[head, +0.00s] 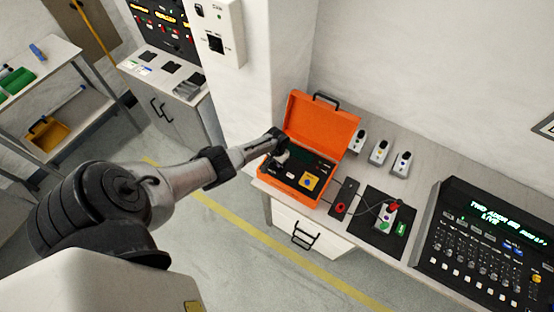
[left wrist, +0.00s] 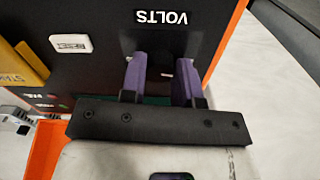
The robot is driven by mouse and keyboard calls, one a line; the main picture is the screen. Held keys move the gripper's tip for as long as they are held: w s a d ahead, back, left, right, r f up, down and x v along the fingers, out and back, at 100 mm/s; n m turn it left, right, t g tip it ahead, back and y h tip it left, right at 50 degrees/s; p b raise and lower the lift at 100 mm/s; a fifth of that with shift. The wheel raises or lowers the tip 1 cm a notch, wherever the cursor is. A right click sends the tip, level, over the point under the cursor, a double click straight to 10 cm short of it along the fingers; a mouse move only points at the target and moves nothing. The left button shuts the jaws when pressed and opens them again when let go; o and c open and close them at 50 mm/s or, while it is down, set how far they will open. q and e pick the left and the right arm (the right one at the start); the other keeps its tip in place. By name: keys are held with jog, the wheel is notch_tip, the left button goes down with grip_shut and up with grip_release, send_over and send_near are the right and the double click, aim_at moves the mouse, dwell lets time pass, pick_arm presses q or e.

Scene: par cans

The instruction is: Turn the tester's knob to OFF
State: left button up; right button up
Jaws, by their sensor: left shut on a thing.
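The tester is an open orange case (head: 325,128) with a black panel, standing on the bench in the head view. My left gripper (head: 283,158) reaches down to the panel's left back part. In the left wrist view its two purple fingers (left wrist: 161,78) stand apart at the black panel (left wrist: 100,18), by the VOLTS label (left wrist: 162,17). They are shut on the tester's knob, which is dark against the panel and mostly hidden, so its setting cannot be read. A yellow block (head: 309,181) sits on the panel's right part. My right gripper is not in view.
The case's raised lid stands behind my gripper. Right of the case are a black strip with a red part (head: 341,207), a dark mat with a cabled device (head: 386,215), several small grey boxes (head: 379,153) and a lighting console (head: 485,245). A pillar stands at the left.

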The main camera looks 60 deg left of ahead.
pick_arm(q)
jog(key=shift+r+n, duration=0.1)
jog(key=shift+n, duration=0.8)
jog(key=o, duration=0.9)
jog(key=shift+o, duration=0.2)
notch_tip(320, 180, up, 5)
jog(key=p, duration=0.3)
jog(key=shift+r, duration=0.2)
notch_tip(320, 180, up, 8)
jog(key=p, duration=0.1)
jog(key=shift+r, duration=0.1)
